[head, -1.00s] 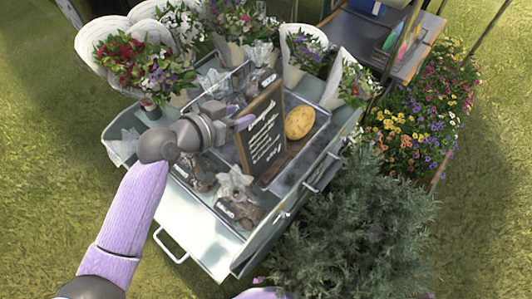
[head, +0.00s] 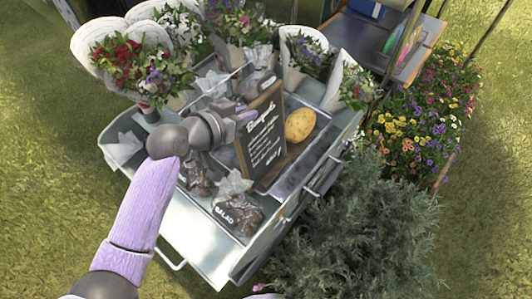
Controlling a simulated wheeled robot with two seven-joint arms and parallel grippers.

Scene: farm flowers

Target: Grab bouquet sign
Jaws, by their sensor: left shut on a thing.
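The bouquet sign (head: 262,138) is a dark board with white lettering and a wooden frame. It stands tilted on the metal cart (head: 187,226), in front of a yellow oval thing. My left gripper (head: 240,118) reaches in from the left and is shut on the sign's left edge. Its fingertips are partly hidden by the wrist and the sign.
Wrapped bouquets (head: 133,62) stand along the cart's back. Bagged goods (head: 238,207) lie in its tray near the sign. The yellow oval thing (head: 299,125) is right of the sign. A large grey-green bush (head: 345,225) borders the cart's right side, with flowers (head: 415,130) beyond.

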